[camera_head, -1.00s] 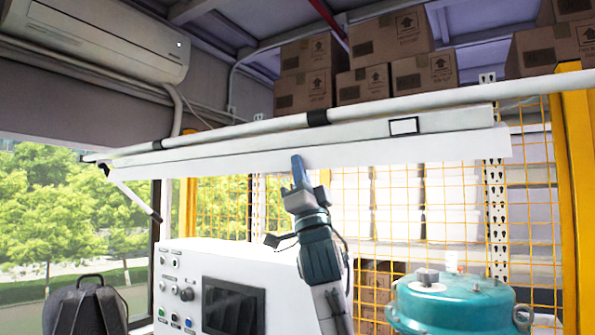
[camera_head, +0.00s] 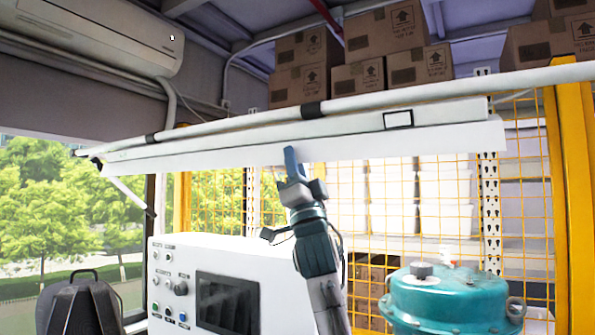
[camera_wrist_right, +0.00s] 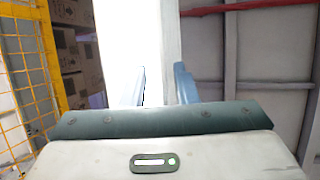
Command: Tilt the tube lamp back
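The tube lamp (camera_head: 250,152) is a long white bar with a broad pale lower face, running across the head view under a white pipe. My right gripper (camera_head: 292,160) points up at the lamp's lower edge near mid-length. In the right wrist view my gripper's two blue fingers (camera_wrist_right: 158,88) stand apart. Part of the lamp (camera_wrist_right: 128,40) shows between and behind them; the left finger overlaps its bright face, and the right finger is close to its side. I cannot tell whether either finger touches. My left gripper is not in view.
A white control cabinet (camera_head: 178,265) with a dark screen stands below, left of my right arm. A teal round housing (camera_head: 445,300) is at lower right. Yellow mesh (camera_head: 270,205) and shelves stand behind. Cardboard boxes (camera_head: 385,35) are above the lamp. A backpack (camera_head: 80,308) is at lower left.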

